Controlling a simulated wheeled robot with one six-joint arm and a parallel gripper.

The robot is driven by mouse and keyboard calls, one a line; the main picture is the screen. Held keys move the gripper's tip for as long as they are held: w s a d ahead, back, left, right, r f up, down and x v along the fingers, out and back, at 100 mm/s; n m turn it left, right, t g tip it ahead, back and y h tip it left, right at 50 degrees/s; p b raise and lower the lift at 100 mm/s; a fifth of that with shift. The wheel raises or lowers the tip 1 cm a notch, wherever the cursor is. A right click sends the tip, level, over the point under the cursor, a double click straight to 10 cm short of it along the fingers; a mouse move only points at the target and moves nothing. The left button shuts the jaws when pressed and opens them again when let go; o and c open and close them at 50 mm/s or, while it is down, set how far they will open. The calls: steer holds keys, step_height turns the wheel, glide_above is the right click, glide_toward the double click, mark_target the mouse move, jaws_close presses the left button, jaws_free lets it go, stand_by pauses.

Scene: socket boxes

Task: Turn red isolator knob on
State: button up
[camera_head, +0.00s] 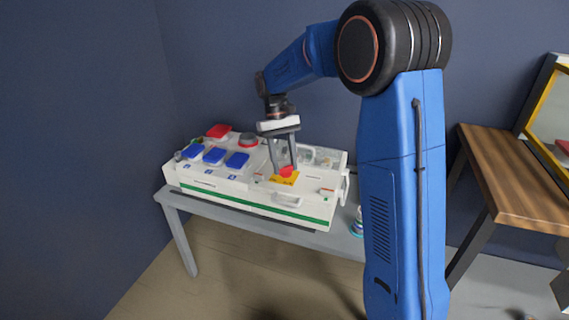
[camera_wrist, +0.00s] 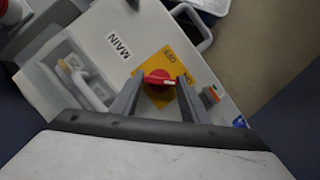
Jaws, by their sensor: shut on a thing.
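The red isolator knob (camera_head: 287,171) sits on a yellow plate (camera_head: 277,180) on top of the white socket box (camera_head: 225,186). In the wrist view the red knob (camera_wrist: 158,80) is round with a pale pointer mark, and its yellow plate (camera_wrist: 176,55) carries the letters OFF near the far edge. My gripper (camera_head: 285,168) points down over the box with its two grey fingers around the knob. In the wrist view my gripper (camera_wrist: 156,90) has one finger on each side of the knob, shut on it.
Blue socket covers (camera_head: 214,155) and red parts (camera_head: 218,131) stand on the left of the box. The box rests on a grey table (camera_head: 345,243). A wooden table (camera_head: 515,180) stands at the right.

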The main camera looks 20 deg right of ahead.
steer(key=o, duration=1.1)
steer(key=shift+c, duration=0.2)
steer(key=shift+r, duration=0.1)
steer(key=v, duration=1.7)
steer(key=shift+w, duration=0.15)
steer(key=shift+r, duration=0.1)
